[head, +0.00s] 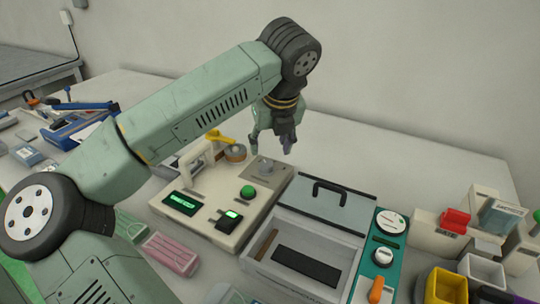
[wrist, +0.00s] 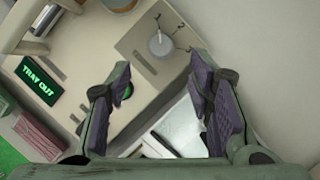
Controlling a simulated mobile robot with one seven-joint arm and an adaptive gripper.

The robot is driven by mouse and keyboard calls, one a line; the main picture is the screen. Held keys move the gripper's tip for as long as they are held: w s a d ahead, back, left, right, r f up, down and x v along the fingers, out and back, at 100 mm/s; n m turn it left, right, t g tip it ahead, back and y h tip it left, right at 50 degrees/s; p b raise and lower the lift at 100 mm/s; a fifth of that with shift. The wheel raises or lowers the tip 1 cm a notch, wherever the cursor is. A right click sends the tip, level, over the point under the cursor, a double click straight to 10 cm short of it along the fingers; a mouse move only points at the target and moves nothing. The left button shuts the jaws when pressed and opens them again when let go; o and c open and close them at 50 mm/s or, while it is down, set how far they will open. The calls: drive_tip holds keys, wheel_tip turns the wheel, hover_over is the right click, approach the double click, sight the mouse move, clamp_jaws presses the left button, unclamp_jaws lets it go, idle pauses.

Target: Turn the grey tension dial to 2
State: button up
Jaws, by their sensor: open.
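The grey tension dial (wrist: 162,45) sits on a grey-beige panel of the cream machine (head: 175,206). In the wrist view small dark marks, seemingly 1 and 2, stand beyond the dial; a thin light line on it seems to point toward the 1, but this is too small to be sure. In the head view the dial (head: 265,164) is at the machine's back right, just below my gripper. My gripper (head: 271,146) is open and empty above the panel. In the wrist view its fingers (wrist: 163,84) are spread, with the dial ahead between and beyond the tips, not touched.
A lidded tray box (head: 300,262) and a teal panel (head: 385,255) stand to the right. Pink packs (head: 170,255) lie in front.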

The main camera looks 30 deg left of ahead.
sight(266, 164)
drive_tip(key=p+x, duration=0.1)
drive_tip(key=x, duration=0.7)
drive_tip(key=shift+d+p, duration=0.1)
drive_tip(key=shift+p, duration=0.3)
drive_tip(key=shift+c, duration=0.3)
clamp_jaws()
